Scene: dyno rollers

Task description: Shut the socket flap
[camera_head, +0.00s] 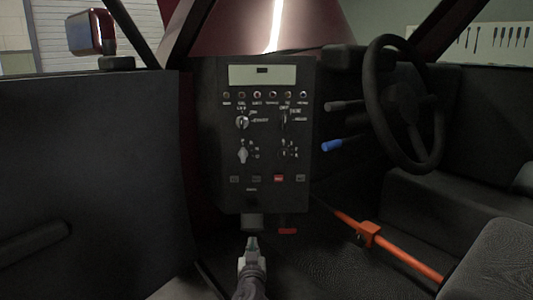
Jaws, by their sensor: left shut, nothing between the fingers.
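A dark control panel (265,140) stands upright in the middle of the head view. At its lower edge is a small grey piece (252,221) that looks like the socket flap; its angle is hard to tell at this size. My left gripper (252,240) comes up from the bottom of the view. Its fingers are shut with nothing between them. The fingertips are just below the grey piece and partly overlap it in the picture; I cannot tell whether they touch. My right gripper is not in view.
A red piece (287,231) sits under the panel, right of my gripper. An orange bar (400,255) slants across the floor at right. A steering wheel (372,105), a blue-tipped lever (332,146) and a seat (495,265) are at right. A dark door (90,170) fills the left.

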